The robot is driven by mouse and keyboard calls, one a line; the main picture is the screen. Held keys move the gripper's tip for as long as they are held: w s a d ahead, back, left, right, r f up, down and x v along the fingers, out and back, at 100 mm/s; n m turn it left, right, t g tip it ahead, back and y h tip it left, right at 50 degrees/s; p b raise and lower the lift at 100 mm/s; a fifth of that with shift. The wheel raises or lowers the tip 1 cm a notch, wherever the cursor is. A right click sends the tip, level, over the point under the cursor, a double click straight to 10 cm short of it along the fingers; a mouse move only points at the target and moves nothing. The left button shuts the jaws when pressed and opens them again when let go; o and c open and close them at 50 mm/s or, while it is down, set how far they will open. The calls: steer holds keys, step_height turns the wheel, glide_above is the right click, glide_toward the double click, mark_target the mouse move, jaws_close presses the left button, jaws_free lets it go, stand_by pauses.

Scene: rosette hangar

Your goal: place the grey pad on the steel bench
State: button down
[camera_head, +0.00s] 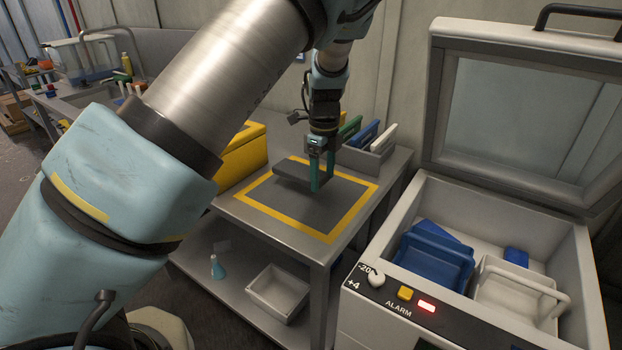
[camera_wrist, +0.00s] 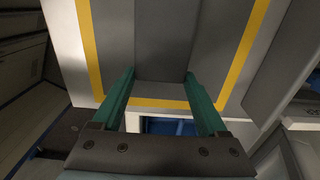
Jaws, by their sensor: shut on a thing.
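My gripper (camera_head: 322,182) has teal fingers and is shut on the grey pad (camera_head: 292,170), a flat dark grey slab. The pad is over the yellow-bordered dark square on top of the steel bench (camera_head: 232,211). It appears to be just above the surface, but I cannot tell whether any edge touches. In the wrist view, the pad (camera_wrist: 162,40) lies between the two fingers (camera_wrist: 162,85) and extends away from them, with the yellow border on both sides. Part of the pad is hidden behind the fingers in the head view.
A yellow box (camera_head: 242,158) stands at the bench's left rear. A grey rack (camera_head: 366,160) with coloured upright panels is at the back right. An open-lidded white chest (camera_head: 430,190) holding blue and white baskets stands right of the bench. The lower shelf carries a white bin (camera_head: 278,292) and a flask (camera_head: 217,268).

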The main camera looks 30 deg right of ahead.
mark_target(322, 185)
steer(key=shift+f+p, duration=0.4)
steer(key=shift+f, duration=1.85)
steer(key=shift+f, duration=0.1)
jaws_free()
